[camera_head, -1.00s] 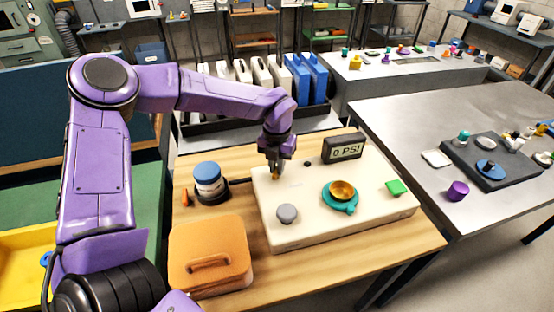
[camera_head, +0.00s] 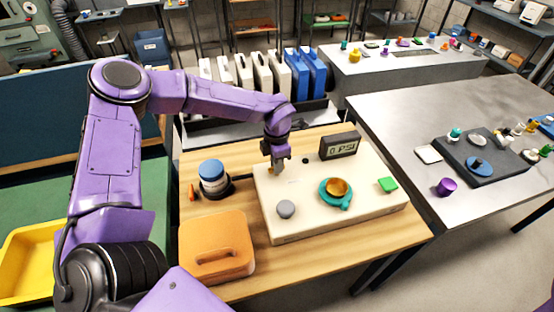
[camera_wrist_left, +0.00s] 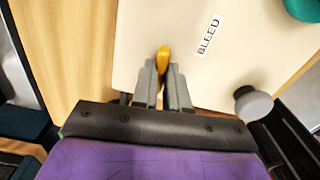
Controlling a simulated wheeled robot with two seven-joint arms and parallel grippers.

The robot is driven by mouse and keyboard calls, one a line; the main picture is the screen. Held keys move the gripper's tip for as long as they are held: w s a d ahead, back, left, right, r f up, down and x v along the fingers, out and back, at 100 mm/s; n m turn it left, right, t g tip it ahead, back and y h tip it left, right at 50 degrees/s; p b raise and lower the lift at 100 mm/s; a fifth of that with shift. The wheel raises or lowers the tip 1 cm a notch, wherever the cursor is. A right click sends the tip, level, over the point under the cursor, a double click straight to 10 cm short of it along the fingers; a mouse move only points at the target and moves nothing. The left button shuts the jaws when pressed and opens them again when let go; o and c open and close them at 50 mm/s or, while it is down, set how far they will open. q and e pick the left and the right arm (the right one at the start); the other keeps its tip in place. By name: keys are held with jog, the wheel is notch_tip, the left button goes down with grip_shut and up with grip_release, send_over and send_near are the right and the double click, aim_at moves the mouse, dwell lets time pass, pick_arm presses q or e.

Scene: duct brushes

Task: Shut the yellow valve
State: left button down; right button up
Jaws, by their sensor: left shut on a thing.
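The yellow valve (camera_wrist_left: 163,58) is a small yellow handle near the edge of the cream panel (camera_head: 325,222). In the left wrist view my left gripper (camera_wrist_left: 164,75) is shut on it, with a finger on each side and the handle's tip sticking out beyond them. In the head view my left gripper (camera_head: 277,165) points down at the panel's back left part and hides most of the valve. A label reading BLEED (camera_wrist_left: 208,35) lies to the right of the valve. A gauge display (camera_head: 338,147) stands at the panel's back and appears to read 0 PSI. My right gripper is not in view.
The panel also bears a grey knob (camera_head: 285,209), a teal ring with an orange cup (camera_head: 337,192) and a green block (camera_head: 387,185). An orange case (camera_head: 216,245) and a blue-topped jar (camera_head: 212,173) stand left of it. A metal table (camera_head: 430,110) is at right.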

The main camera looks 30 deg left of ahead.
pick_arm(q)
jog(key=shift+m, duration=0.5)
jog(key=c, duration=1.1)
grip_release()
jog(key=shift+c, duration=0.2)
notch_tip(320, 180, up, 11)
jog(key=b, duration=0.1)
jog(key=shift+f, duration=0.2)
jog(key=shift+f, duration=0.1)
